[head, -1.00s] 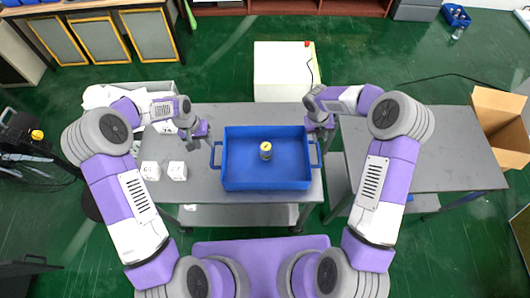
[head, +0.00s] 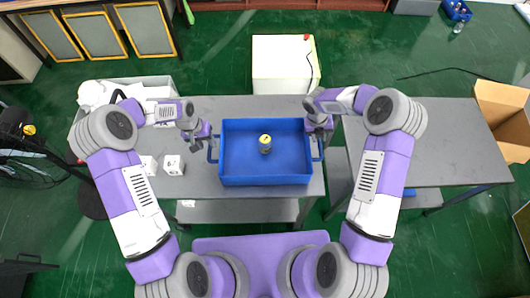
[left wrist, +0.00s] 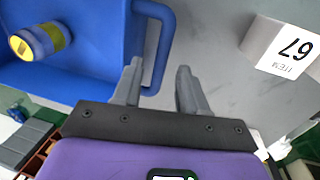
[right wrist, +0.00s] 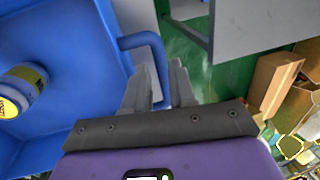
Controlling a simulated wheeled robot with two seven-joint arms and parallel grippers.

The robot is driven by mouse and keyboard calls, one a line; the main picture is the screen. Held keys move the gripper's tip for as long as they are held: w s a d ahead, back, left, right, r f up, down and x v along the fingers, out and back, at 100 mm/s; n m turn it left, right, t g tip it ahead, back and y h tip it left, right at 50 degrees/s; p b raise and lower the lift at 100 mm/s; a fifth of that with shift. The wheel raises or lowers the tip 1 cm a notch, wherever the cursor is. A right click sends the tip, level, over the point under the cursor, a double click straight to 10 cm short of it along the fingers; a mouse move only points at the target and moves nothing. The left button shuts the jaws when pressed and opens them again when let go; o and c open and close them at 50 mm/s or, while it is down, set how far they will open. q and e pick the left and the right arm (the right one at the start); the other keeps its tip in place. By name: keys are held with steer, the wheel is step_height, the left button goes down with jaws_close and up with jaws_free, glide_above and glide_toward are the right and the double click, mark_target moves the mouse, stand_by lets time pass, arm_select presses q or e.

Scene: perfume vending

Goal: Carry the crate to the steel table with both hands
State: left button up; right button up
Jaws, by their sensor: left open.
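The blue crate (head: 240,182) sits on a grey steel table, with a handle at each short side. A small jar with a yellow lid (head: 265,144) stands inside it; it also shows in the left wrist view (left wrist: 38,42). My left gripper (head: 211,142) is at the left handle. In the left wrist view its fingers (left wrist: 157,88) are spread on either side of the handle bar (left wrist: 166,45), with a gap. My right gripper (head: 318,136) is at the right handle. In the right wrist view its fingers (right wrist: 160,85) close on the handle bar (right wrist: 152,52).
White numbered boxes (head: 172,165) stand left of the crate. A second grey table (head: 425,140) with a clear top stands to the right, across a narrow gap. An open cardboard box (head: 503,118) is beyond it. A white cabinet (head: 283,62) stands behind the crate's table.

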mark_target(210, 147)
arm_select(q)
steer(key=shift+d+f, duration=0.2)
steer(key=shift+f, duration=0.9)
steer(key=shift+d+f, duration=0.15)
steer(key=shift+f, duration=0.95)
arm_select(e)
steer(key=shift+x, duration=2.25)
arm_select(q)
steer(key=c, duration=0.4)
arm_select(e)
steer(key=c, duration=0.5)
arm_select(q)
jaws_close()
arm_select(e)
jaws_close()
steer(key=shift+w, duration=0.1)
